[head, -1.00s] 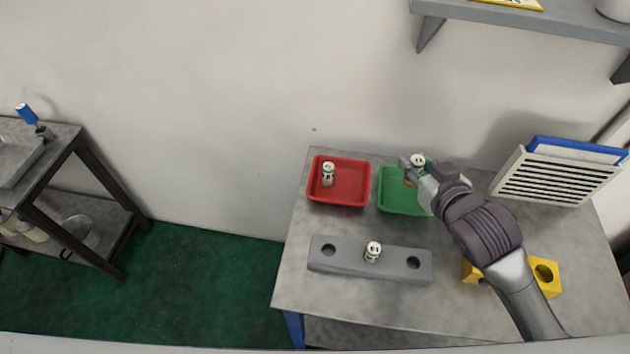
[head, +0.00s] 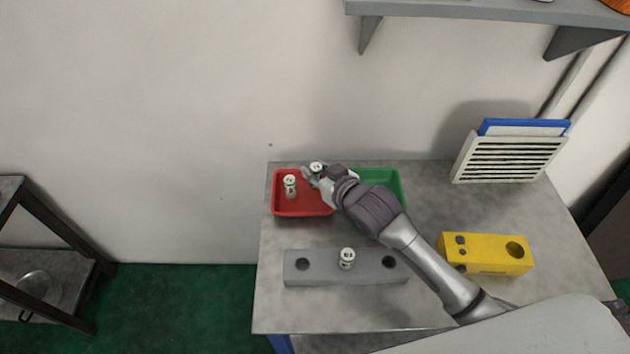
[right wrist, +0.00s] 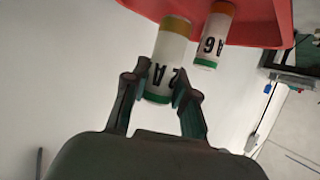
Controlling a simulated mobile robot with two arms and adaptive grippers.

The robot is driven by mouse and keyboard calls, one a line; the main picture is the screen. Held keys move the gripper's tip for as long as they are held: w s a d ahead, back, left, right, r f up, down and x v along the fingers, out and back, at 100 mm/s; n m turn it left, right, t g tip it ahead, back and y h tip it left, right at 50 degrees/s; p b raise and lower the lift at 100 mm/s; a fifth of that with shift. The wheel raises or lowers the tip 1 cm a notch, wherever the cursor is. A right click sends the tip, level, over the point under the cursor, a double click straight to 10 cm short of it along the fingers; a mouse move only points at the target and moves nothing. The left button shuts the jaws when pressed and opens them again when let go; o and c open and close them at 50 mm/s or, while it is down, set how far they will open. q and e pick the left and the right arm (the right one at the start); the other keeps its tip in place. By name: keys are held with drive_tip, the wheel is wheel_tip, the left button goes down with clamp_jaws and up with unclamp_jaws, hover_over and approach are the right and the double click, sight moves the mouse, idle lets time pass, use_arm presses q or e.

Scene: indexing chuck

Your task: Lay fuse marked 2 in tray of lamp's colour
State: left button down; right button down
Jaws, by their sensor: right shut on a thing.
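My right gripper (head: 314,173) is shut on a white fuse (head: 316,167) and holds it over the right part of the red tray (head: 302,210). In the right wrist view this fuse (right wrist: 168,58) reads "2 A" and has a green band and an orange band. A second fuse (head: 290,184) stands in the red tray; it shows in the right wrist view (right wrist: 213,38) with a "6" and an "A". The green tray (head: 386,178) is partly hidden behind my right arm. I cannot make out a lit lamp. My left gripper is not in view.
A grey block (head: 315,270) with holes stands at the front of the table (head: 275,320), with a fuse (head: 347,257) in its middle. A yellow block (head: 490,256) is to the right. A slatted white rack (head: 508,158) stands at the back right. A shelf (head: 480,10) hangs above.

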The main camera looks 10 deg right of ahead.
wheel_tip(320, 180, down, 4)
drive_tip(key=shift+a+r, duration=0.1)
drive_tip(key=shift+f, duration=0.25)
drive_tip(key=c, duration=0.9)
unclamp_jaws()
drive_tip(key=shift+s+r, duration=0.15)
drive_tip(key=v, duration=1.1)
drive_tip(key=shift+s+d+r, duration=0.2)
drive_tip(key=shift+s+d, duration=0.05)
drive_tip(key=shift+s, duration=0.05)
